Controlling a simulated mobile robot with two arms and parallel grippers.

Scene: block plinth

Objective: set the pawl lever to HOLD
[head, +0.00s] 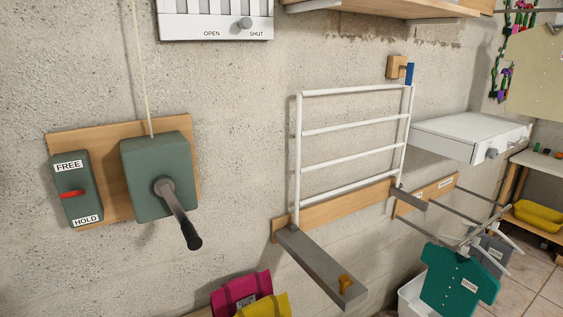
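The pawl lever is a small red lever (72,194) on a narrow dark green box (76,206) on the wall at the left. A FREE label (68,166) is at the top of this box and a HOLD label (87,221) is at the bottom. The red lever lies nearly level, about midway between the two labels. To its right is a larger green box (152,160) with a grey crank (176,208) ending in a black handle. A pale cord (140,65) runs up from it. Neither of my grippers is in view.
Both boxes sit on a wooden board (115,128). A white rail frame (350,130) and a grey beam (318,268) project to the right. Pink (240,291) and yellow (262,306) items sit below. An OPEN/SHUT panel (185,30) is above. Wall around the lever box is clear.

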